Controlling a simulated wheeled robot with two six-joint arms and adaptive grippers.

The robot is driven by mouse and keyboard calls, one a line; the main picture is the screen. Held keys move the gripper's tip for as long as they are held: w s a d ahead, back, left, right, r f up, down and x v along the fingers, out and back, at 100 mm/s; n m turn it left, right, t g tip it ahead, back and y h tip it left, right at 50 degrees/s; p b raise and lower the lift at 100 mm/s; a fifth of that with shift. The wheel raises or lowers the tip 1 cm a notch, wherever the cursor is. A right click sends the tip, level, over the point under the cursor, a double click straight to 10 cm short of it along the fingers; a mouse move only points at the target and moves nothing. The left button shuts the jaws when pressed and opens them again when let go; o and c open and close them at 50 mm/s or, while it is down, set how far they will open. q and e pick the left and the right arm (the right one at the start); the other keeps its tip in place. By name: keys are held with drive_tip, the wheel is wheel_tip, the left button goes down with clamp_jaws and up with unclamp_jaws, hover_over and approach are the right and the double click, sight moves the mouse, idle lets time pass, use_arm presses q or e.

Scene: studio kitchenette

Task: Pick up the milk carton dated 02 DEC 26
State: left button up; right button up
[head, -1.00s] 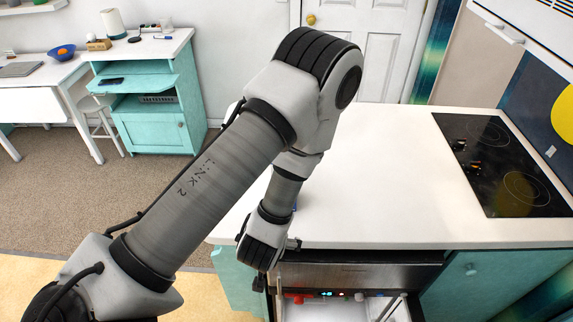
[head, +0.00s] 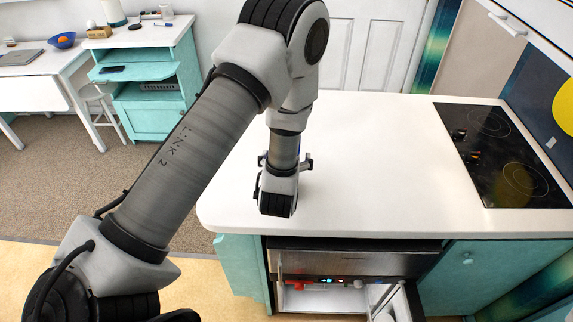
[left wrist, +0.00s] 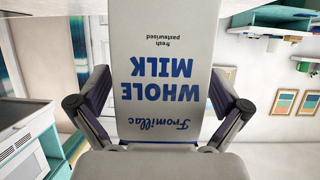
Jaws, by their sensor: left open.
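A white milk carton (left wrist: 160,112) with blue lettering, "Fromillac WHOLE MILK", fills the middle of the left wrist view, its text upside down there. No date shows on the face I see. My left gripper (left wrist: 161,82) is open, with one finger on each side of the carton; I cannot tell whether either finger touches it. In the head view my left wrist is over the front part of the white counter (head: 370,180), and it hides the fingers and the carton. My right gripper is not in view.
Below the counter's front edge an open fridge compartment (head: 330,299) holds a red item (head: 297,286) and other small things. Its door (head: 396,302) stands open. A black hob (head: 500,160) is at the right. The middle of the counter is clear.

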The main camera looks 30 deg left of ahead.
use_arm(q)
drive_tip(key=c, duration=1.7)
drive_tip(key=shift+c, duration=0.8)
drive_tip(key=shift+r, duration=0.15)
